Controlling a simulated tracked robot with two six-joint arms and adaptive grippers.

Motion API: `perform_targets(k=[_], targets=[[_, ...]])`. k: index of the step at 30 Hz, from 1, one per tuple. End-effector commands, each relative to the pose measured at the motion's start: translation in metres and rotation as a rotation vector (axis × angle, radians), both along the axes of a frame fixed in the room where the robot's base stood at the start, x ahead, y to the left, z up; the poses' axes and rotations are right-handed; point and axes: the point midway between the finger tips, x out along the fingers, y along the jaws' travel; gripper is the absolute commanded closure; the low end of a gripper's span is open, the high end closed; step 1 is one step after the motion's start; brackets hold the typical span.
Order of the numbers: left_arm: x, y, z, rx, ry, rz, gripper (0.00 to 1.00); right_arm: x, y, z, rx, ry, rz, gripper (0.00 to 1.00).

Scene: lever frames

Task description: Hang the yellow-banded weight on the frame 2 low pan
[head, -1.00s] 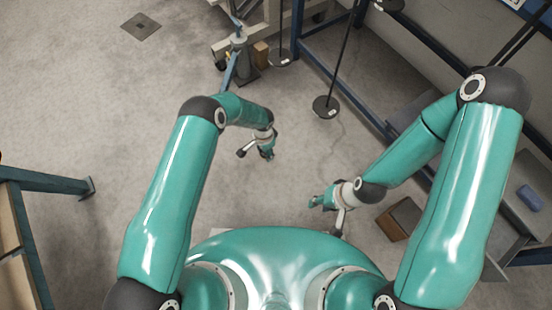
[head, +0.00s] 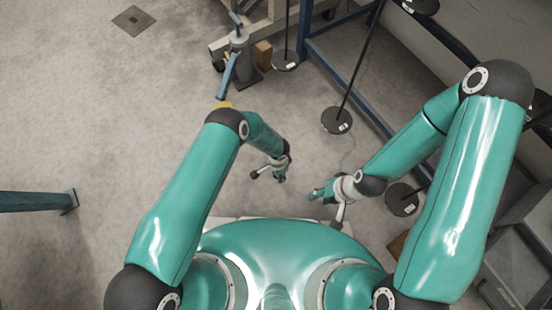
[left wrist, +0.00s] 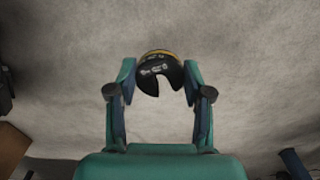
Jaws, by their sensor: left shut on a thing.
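The yellow-banded weight (left wrist: 160,72) is a black slotted disc with a yellow band along its rim. In the left wrist view it sits between the two fingertips of my left gripper (left wrist: 157,82), which is shut on it. In the head view my left gripper (head: 272,172) hangs over open floor and the weight cannot be made out. My right gripper (head: 326,196) is in front of my body; its jaw opening is too small to tell. Black round pans hang on rods: one in the middle (head: 336,120), one farther back (head: 286,62), one at the right (head: 402,199). No frame number is readable.
A blue frame beam (head: 345,80) runs along the right. A grey post with a blue handle (head: 238,60) and a wooden block (head: 263,54) stand at the back. A blue table leg (head: 40,201) is at the left. The floor at centre left is clear. A small yellow patch (head: 222,105) shows by my left elbow.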

Motion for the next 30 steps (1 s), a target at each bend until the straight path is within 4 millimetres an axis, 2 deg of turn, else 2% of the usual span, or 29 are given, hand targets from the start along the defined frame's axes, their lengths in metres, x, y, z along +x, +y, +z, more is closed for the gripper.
perform_targets(k=[8,24,30], targets=[[-0.001,0.003,-0.008,0.0,0.0,0.008,0.84,-0.001,0.0,-0.007,0.0,0.001,0.0,0.63],[-0.001,0.007,-0.053,0.0,0.0,0.018,0.84,-0.001,0.0,-0.043,0.0,0.001,0.0,0.63],[-0.001,0.007,-0.06,0.0,0.0,0.018,0.84,0.0,0.0,-0.048,0.0,0.001,0.0,0.63]])
